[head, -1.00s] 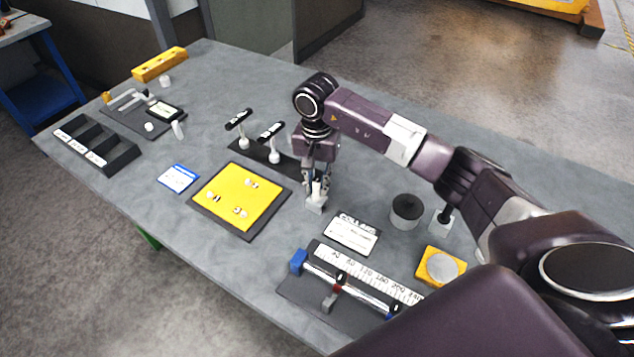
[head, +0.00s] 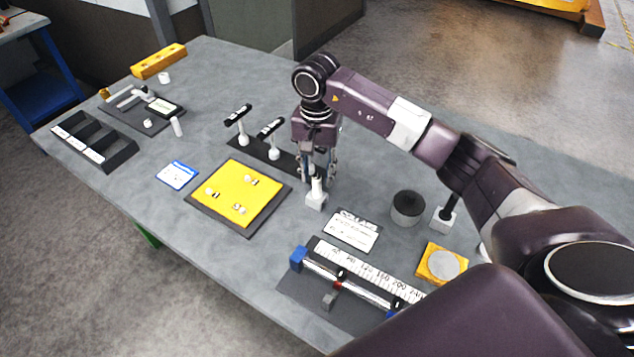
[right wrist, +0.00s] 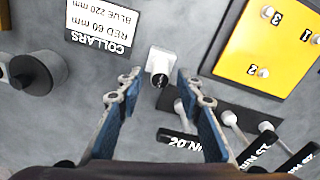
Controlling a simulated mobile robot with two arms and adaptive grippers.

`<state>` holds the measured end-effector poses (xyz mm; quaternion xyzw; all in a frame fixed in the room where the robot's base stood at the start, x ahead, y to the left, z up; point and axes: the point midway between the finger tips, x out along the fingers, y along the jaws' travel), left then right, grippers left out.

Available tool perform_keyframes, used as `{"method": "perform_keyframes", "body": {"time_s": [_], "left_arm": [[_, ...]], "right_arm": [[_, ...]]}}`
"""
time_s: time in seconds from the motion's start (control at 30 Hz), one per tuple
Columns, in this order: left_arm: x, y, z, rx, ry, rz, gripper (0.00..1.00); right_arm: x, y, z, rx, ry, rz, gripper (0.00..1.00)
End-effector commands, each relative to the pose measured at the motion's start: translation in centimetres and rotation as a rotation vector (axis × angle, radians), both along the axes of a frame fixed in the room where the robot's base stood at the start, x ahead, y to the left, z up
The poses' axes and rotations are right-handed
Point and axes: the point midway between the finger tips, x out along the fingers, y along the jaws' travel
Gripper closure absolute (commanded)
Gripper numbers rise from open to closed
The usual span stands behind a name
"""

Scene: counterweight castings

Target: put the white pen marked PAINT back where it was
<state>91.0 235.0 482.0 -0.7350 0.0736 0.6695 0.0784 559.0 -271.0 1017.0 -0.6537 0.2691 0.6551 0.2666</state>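A white pen (head: 317,185) stands upright in a small white block (head: 315,202) on the grey table; its PAINT marking is not readable. In the right wrist view the block (right wrist: 158,62) shows with the pen's dark end (right wrist: 160,79) facing the camera. My right gripper (head: 319,170) is open and empty, just above and behind the pen in the head view. In the right wrist view its two fingers (right wrist: 161,84) are spread wide on either side of the pen, with clear gaps. My left gripper is not in view.
A black rack (head: 262,152) with white-stemmed, black-topped tools stands close to the gripper. A yellow board (head: 238,190), a COLLARS card (head: 353,231), a dark cylinder (head: 407,208) and another white block (head: 443,220) with a black-topped item surround it. A ruler fixture (head: 345,290) lies in front.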

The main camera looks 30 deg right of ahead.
Motion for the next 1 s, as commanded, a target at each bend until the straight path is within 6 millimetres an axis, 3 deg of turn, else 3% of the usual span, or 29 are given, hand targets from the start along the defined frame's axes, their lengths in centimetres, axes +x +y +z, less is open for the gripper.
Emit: {"method": "perform_keyframes", "body": {"time_s": [0.1, 0.43, 0.6, 1.0], "left_arm": [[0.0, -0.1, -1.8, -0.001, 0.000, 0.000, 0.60], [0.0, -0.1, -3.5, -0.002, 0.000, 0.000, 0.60], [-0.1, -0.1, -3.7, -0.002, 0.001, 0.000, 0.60], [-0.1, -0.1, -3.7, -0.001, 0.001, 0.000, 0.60]], "right_arm": [[0.2, 0.0, 2.4, -0.001, -0.006, 0.001, 0.66], [0.1, 0.0, 8.0, 0.000, -0.001, 0.000, 0.66], [0.0, 0.1, 9.0, 0.000, 0.000, -0.001, 0.66], [0.0, 0.1, 9.1, 0.001, 0.001, 0.000, 0.66]]}}
